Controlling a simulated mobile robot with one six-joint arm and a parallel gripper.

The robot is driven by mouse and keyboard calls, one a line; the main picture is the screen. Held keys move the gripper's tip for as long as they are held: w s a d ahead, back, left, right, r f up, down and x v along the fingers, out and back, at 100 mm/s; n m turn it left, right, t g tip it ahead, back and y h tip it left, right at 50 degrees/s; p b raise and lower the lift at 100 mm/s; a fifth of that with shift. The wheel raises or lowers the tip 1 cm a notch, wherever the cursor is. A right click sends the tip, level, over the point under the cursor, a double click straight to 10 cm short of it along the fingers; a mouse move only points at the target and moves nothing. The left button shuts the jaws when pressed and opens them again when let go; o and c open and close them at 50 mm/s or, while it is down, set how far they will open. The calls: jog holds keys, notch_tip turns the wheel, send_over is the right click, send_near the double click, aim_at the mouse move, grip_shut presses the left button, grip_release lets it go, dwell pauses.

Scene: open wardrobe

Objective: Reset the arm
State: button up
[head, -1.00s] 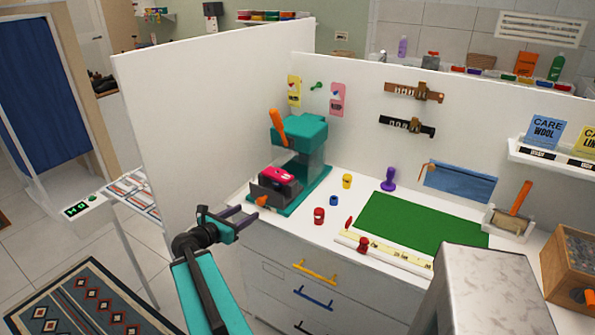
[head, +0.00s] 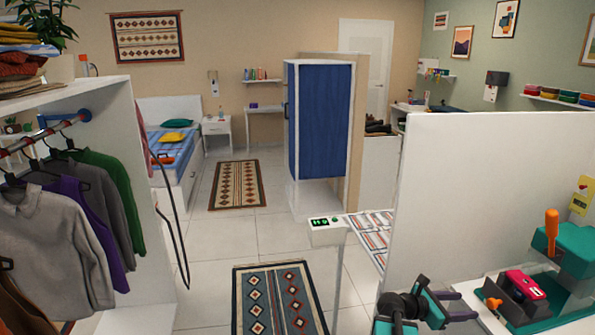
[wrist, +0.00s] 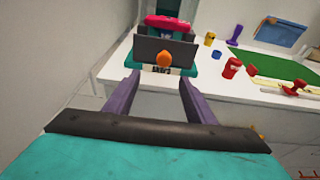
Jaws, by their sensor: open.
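My gripper (head: 466,305) is at the lower right of the head view, in front of the teal press (head: 574,250) on the white workbench. Its two purple fingers are apart with nothing between them. In the wrist view the open fingers (wrist: 160,84) point toward a dark grey block with an orange knob (wrist: 163,60). A pink-red piece (wrist: 168,22) sits behind that block. The fingers look clear of the block. Most of my arm is outside the head view.
A white partition (head: 480,190) stands just behind my gripper. The wrist view shows small red, yellow and blue pieces and a green mat (wrist: 290,66) on the bench. A wardrobe with hanging clothes (head: 50,240) is at left. Tiled floor and a patterned rug (head: 280,298) lie between.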

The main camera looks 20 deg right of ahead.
jog(key=w+a+f+n+t+y, duration=0.1)
jog(key=w+a+f+n+t, duration=0.1)
jog(key=w+a+f, duration=0.55)
jog(key=w+a+f+n+t+y, duration=0.1)
jog(key=w+a+f+n+y, duration=0.15)
jog(key=a+f, duration=0.9)
jog(key=s+a+f+m+g+y+b, duration=0.1)
jog(key=s+a+f+m+y, duration=0.25)
jog(key=a+f, duration=1.05)
jog(key=s+a+f+m+g+y, duration=0.1)
jog(key=s+a+f+m+y, duration=0.1)
jog(key=s+a+m, duration=0.2)
jog(key=s+a+f+m+g+y, duration=0.1)
jog(key=s+a+f+m+y, duration=0.2)
jog(key=a, duration=0.8)
jog(key=s+a+f+m+g+y, duration=0.2)
jog(key=s+a+f+m, duration=0.1)
jog(key=s+a+m, duration=0.4)
jog(key=shift+s+a+f+m+y+b, duration=0.25)
jog(key=shift+a+m+y, duration=0.2)
jog(key=shift+m, duration=0.65)
